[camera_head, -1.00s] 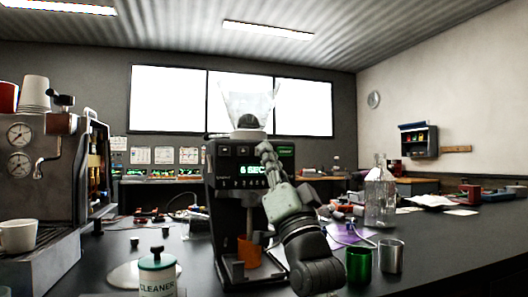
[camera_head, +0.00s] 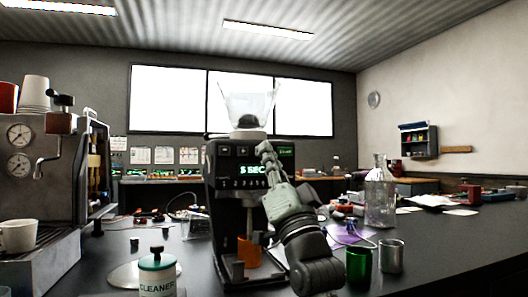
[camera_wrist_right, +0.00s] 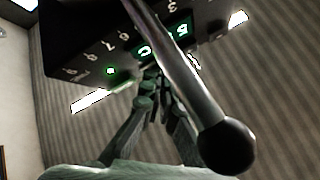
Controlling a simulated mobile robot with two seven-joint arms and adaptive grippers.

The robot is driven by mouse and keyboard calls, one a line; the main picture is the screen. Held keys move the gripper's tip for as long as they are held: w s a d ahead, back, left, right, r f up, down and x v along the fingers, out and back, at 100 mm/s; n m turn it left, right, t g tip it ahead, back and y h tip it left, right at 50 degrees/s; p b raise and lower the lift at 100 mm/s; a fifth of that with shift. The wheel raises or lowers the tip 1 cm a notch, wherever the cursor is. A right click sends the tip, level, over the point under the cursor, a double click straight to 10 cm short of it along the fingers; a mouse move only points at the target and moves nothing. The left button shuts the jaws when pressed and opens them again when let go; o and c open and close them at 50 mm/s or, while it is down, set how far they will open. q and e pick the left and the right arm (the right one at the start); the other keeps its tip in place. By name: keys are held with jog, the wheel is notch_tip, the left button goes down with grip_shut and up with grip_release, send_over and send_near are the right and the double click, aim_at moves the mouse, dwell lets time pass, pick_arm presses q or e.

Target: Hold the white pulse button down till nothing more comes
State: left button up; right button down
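The black grinder (camera_head: 222,170) stands on the bench with a clear hopper (camera_head: 248,100) on top. Its lit green display reads about "5 SEC", and a row of numbers runs below. My right gripper (camera_head: 266,150) is raised to the front panel, its fingers together and empty. In the right wrist view the fingertips (camera_wrist_right: 153,76) are close under the panel (camera_wrist_right: 100,50). I cannot make out the white pulse button; the fingers and a rod may hide it. An orange cup (camera_head: 249,252) sits under the grinder. My left gripper is out of view.
A metal rod with a dark ball end (camera_wrist_right: 226,146) crosses the wrist view. A cleaner jar (camera_head: 157,274) stands at the front left, with an espresso machine (camera_head: 40,170) farther left. Green (camera_head: 359,267) and silver (camera_head: 391,256) cups and a glass bottle (camera_head: 380,200) stand right.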

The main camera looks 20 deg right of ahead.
jog(key=shift+f, duration=0.1)
dwell(0.4)
jog(key=shift+s, duration=0.9)
jog(key=s+p, duration=0.1)
jog(key=s, duration=0.4)
jog(key=shift+d, duration=0.1)
